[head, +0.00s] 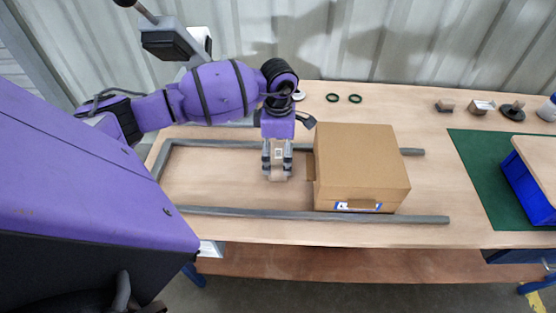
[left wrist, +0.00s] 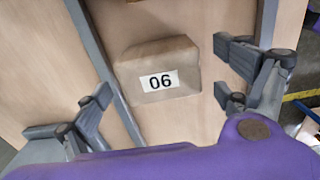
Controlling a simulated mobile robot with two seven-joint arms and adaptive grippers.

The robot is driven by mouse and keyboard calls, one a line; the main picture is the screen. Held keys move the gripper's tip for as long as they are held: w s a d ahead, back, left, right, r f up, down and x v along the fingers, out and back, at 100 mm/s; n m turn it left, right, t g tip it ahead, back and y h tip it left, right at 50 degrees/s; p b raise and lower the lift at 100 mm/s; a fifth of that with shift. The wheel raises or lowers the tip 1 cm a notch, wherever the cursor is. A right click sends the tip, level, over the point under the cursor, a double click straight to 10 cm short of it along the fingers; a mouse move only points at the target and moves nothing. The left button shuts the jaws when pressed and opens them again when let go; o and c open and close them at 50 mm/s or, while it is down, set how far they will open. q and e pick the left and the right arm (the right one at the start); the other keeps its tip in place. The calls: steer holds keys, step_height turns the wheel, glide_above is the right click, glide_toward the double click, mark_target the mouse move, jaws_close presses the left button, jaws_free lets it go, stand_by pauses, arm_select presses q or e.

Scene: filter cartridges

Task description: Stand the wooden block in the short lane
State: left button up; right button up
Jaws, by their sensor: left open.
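In the left wrist view the block (left wrist: 158,72) shows a white label reading 06. The fingers of my left gripper (left wrist: 150,92) are apart on either side of it, with gaps showing, so it is not gripped. The block is on or just above the table inside the area framed by grey rails (head: 310,213); I cannot tell its exact contact. My right gripper is not in view.
A cardboard box (head: 362,168) stands just right of my left gripper, across part of the railed area. A rail (head: 160,160) closes the left end. A green mat (head: 480,180), a blue bin (head: 526,188) and small parts (head: 481,107) lie farther right. Black rings (head: 332,98) lie behind.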

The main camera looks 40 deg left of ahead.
arm_select(q)
steer(key=shift+r, duration=0.1)
steer(key=c, duration=1.5)
